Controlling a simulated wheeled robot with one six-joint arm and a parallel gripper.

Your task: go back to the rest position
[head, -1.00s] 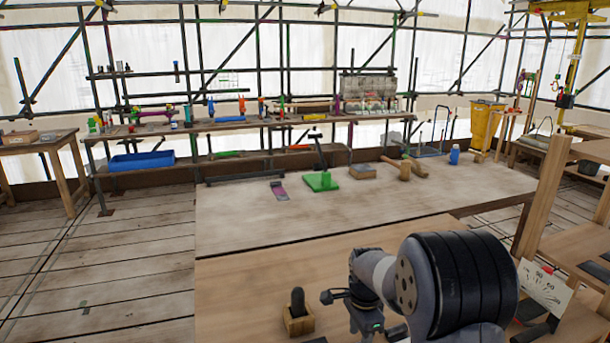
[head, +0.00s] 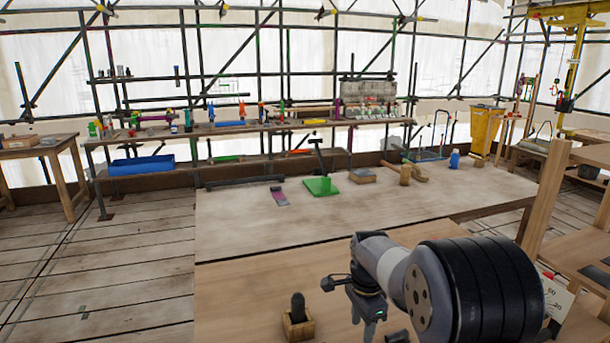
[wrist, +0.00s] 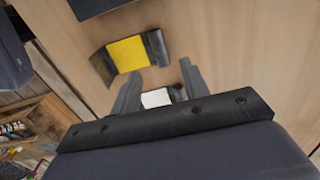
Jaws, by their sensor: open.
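My gripper (head: 370,318) hangs over the near wooden bench in the head view, fingers pointing down. In the wrist view its two fingers (wrist: 160,84) stand apart with nothing held between them. Beyond the fingertips, a yellow piece with black ends (wrist: 130,54) lies on the wood. A small white piece with a dark edge (wrist: 158,97) shows between the fingers, partly hidden by the gripper body. No marker of a rest position shows.
A small wooden block with a dark peg (head: 298,322) stands left of my gripper. The pale bench (head: 350,215) beyond holds a green stand (head: 321,186), a mallet (head: 405,174) and a blue bottle (head: 454,159). Wooden shelving (head: 560,200) stands close at right.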

